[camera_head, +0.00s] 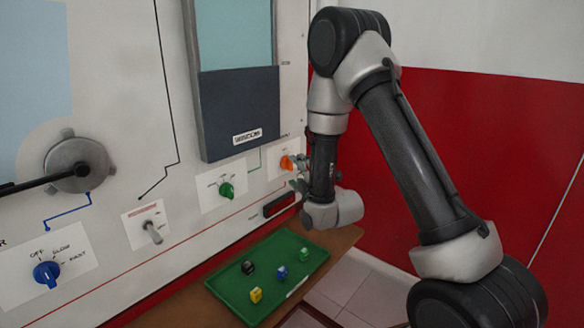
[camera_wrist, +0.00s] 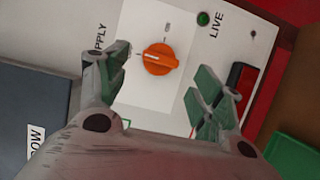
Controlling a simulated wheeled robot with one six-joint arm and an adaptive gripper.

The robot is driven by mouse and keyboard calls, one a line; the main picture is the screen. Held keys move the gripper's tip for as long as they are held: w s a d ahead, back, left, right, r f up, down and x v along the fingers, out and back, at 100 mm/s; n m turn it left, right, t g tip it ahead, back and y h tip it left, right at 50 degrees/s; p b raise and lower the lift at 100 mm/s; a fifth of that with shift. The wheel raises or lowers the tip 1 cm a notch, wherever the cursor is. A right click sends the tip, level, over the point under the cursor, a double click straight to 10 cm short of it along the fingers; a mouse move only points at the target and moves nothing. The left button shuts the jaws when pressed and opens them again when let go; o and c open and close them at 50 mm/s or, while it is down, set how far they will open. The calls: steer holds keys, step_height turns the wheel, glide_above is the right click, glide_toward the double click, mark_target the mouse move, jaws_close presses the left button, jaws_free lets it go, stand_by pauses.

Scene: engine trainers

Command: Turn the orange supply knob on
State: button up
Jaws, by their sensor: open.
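The orange supply knob (camera_head: 286,162) sits on a white plate on the upright panel, just left of my gripper (camera_head: 298,178). In the wrist view the orange knob (camera_wrist: 161,60) lies between and beyond the two fingers of my gripper (camera_wrist: 165,76). The fingers are spread and empty, and I see no contact with the knob. The knob's white pointer line points left in that view, away from the small label above it, which is blurred. Part of the word SUPPLY shows beside the left finger.
A green lamp (camera_wrist: 203,18) marked LIVE is near the knob. A green knob (camera_head: 226,190), a metal toggle (camera_head: 152,232) and a blue knob (camera_head: 46,273) are further left. A black-and-red part (camera_head: 279,204) is below. A green tray (camera_head: 232,306) holds several small coloured blocks.

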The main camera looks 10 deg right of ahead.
mark_target(291, 165)
steer(key=x, duration=0.4)
steer(key=shift+w, duration=0.2)
steer(key=c, duration=1)
